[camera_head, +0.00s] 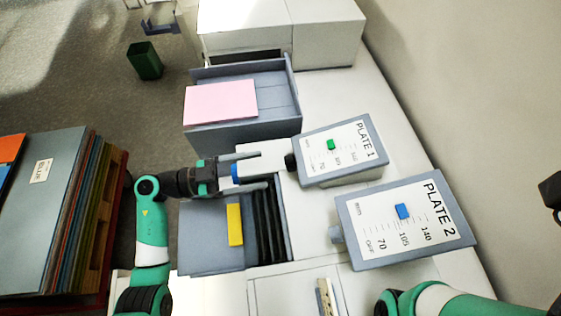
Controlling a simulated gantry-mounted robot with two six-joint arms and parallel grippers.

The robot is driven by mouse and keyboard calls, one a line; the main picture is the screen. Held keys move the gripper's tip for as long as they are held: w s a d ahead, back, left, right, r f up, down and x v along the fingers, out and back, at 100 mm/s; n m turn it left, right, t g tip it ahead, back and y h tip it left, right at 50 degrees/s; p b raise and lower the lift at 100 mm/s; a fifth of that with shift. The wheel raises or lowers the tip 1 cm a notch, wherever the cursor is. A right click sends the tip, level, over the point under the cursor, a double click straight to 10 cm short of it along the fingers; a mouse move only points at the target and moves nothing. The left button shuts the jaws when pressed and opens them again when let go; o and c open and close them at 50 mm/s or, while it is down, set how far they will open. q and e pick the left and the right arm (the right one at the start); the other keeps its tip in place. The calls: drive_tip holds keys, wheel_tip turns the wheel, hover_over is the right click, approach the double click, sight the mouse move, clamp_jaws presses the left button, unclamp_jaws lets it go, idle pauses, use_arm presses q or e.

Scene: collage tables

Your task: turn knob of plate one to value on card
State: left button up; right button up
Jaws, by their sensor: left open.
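Plate 1 (365,165) is a tilted grey box with a white scale face marked from OFF through 70 and 105 to 140. Its green marker (331,145) sits near 105. Its black knob (291,163) sticks out on the left side. My left gripper (238,171) is open, left of that knob and apart from it, with its fingers pointing right. A blue-ended piece shows between the fingers; I cannot tell what it is. No card value is readable. My right arm (445,302) enters at the bottom right; its gripper fingers are not visible.
Plate 2 (452,238) stands in front, with a blue marker (403,211) and a grey knob (336,233). A grey tray (275,95) holds a pink sheet (221,103). A yellow block (235,225) lies below my left gripper. Stacked boards (45,215) stand left.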

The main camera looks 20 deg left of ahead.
sight(291, 163)
use_arm(q)
drive_tip(key=x, duration=0.6)
drive_tip(key=shift+w+d, duration=0.15)
drive_tip(key=shift+d, duration=0.25)
drive_tip(key=shift+c, duration=0.2)
clamp_jaws()
